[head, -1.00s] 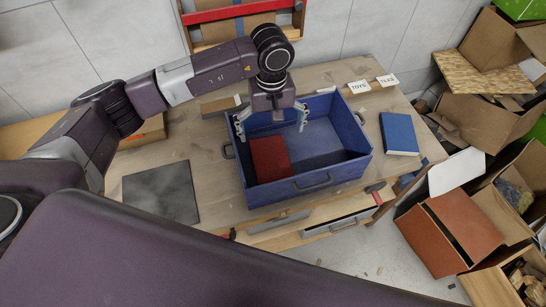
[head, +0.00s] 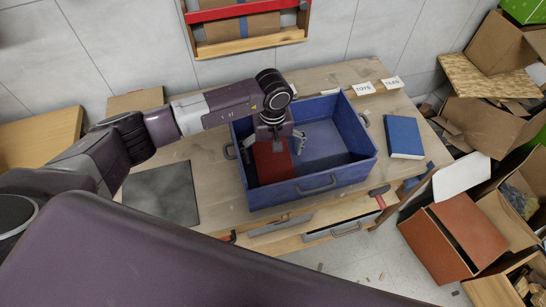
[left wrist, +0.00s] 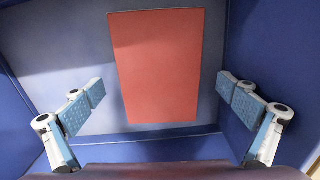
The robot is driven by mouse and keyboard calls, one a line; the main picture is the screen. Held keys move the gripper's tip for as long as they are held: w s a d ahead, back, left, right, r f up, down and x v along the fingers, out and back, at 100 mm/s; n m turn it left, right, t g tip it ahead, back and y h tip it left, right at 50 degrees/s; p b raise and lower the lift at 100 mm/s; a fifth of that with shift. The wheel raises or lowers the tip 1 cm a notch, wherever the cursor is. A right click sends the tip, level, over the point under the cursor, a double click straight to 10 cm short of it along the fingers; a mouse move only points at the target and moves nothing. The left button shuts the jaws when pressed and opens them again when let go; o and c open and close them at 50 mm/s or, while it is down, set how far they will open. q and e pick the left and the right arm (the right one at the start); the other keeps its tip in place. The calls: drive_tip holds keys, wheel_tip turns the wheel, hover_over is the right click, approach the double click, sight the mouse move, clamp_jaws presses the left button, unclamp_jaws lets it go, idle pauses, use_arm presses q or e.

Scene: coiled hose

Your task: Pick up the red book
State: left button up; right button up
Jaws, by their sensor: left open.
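The red book (head: 271,163) lies flat in the left part of the blue crate (head: 316,191) on the workbench. The left wrist view also shows the red book (left wrist: 157,66), on the crate floor and between my fingers in the picture. My left gripper (head: 275,150) is inside the crate's opening, above the book, and hides part of it. In the left wrist view its two fingers (left wrist: 164,98) are spread wide on either side of the book, with space between each finger and the book. It holds nothing. My right gripper is not in view.
A blue book (head: 403,136) lies on the workbench (head: 222,187) right of the crate. A dark flat mat (head: 161,193) lies to the left. Name cards (head: 363,89) stand behind the crate. Cardboard boxes (head: 457,235) are piled at the right. The crate's right half is empty.

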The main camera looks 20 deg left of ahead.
use_arm(q)
drive_tip(key=shift+f, duration=0.6)
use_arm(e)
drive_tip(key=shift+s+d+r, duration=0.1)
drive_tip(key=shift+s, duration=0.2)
use_arm(q)
drive_tip(key=c, duration=1.5)
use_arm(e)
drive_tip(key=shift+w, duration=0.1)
use_arm(q)
drive_tip(key=shift+r, duration=0.2)
drive_tip(key=shift+w+r, duration=0.1)
drive_tip(key=shift+r, duration=0.2)
wheel_tip(320, 180, up, 18)
drive_tip(key=b, duration=0.5)
wheel_tip(320, 180, up, 7)
drive_tip(key=p, duration=0.2)
hover_over(273, 159)
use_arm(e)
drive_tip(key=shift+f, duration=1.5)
